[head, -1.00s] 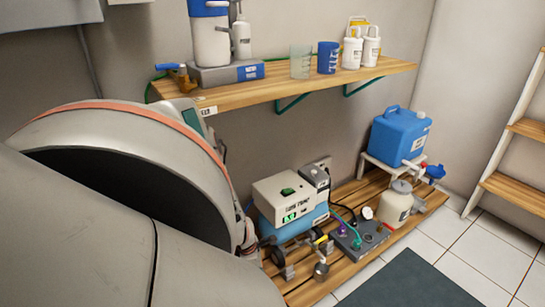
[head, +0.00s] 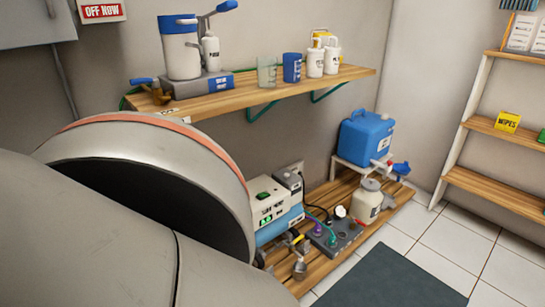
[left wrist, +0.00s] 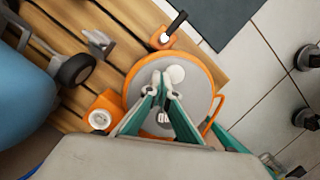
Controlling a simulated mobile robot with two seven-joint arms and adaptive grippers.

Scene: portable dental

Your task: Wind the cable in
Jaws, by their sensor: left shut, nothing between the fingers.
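In the left wrist view an orange-rimmed round reel (left wrist: 206,78) with a grey face lies below my left gripper (left wrist: 166,82). The gripper's green-sided fingers are closed together with nothing between them, over the reel's face. I cannot tell whether the tips touch it. A pale round knob or spot (left wrist: 176,74) shows beside the tips. An orange bracket with a black handle (left wrist: 177,24) stands at the reel's top edge, and an orange block with a white round part (left wrist: 100,118) at its left. No cable on the reel can be made out. My grey arm hides the reel in the head view. My right gripper is not seen.
The reel is over a slatted wooden platform (left wrist: 65,87). The platform also carries a pale box on a blue tank (head: 272,208), a gauge unit (head: 335,238) and a blue container (head: 366,137). A wooden shelf (head: 225,100) hangs above. A dark mat (head: 390,278) lies on the tiles.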

